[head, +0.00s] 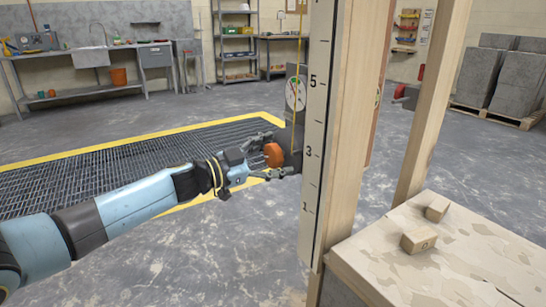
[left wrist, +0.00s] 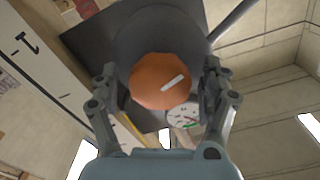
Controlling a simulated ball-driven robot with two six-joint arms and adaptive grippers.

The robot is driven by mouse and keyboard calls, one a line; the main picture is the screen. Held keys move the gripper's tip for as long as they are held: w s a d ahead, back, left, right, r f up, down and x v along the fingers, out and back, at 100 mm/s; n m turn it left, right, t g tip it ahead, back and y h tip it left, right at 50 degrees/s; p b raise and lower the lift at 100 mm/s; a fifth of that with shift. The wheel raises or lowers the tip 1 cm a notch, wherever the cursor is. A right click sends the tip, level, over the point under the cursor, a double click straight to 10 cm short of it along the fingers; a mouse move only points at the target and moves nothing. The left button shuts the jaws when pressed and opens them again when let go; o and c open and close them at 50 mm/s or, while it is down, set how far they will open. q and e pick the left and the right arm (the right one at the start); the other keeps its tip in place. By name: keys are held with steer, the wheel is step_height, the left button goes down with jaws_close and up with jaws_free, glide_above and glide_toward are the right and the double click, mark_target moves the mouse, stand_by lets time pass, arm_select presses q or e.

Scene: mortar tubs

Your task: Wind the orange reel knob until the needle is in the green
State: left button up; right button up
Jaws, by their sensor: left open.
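The orange reel knob (head: 273,154) sits on the grey reel housing beside the measuring board. In the left wrist view the knob (left wrist: 150,92) faces me, with a white mark slanting up to the right. My left gripper (head: 270,155) is open, with one finger on either side of the knob. In the left wrist view gaps show between the fingers (left wrist: 160,85) and the knob. The round white gauge (head: 296,93) is above the knob. The gauge (left wrist: 184,115) shows a green band in the left wrist view, partly hidden by a finger. I cannot read the needle surely.
The numbered board (head: 314,130) and wooden post (head: 345,140) stand just right of the reel. A mortar-stained bench (head: 450,255) with two small wood blocks is at front right. A floor grate (head: 120,160) with yellow edges lies behind my arm. Open floor surrounds it.

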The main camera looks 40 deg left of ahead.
arm_select(q)
steer(key=c, duration=1.2)
steer(key=shift+o, duration=0.2)
steer(key=shift+m, duration=0.3)
steer(key=m, duration=0.5)
steer(key=shift+m, duration=0.3)
steer(key=m+b, duration=0.1)
steer(key=m, duration=0.4)
steer(key=shift+m, duration=0.4)
steer(key=o, duration=1.2)
steer(key=shift+c, duration=0.2)
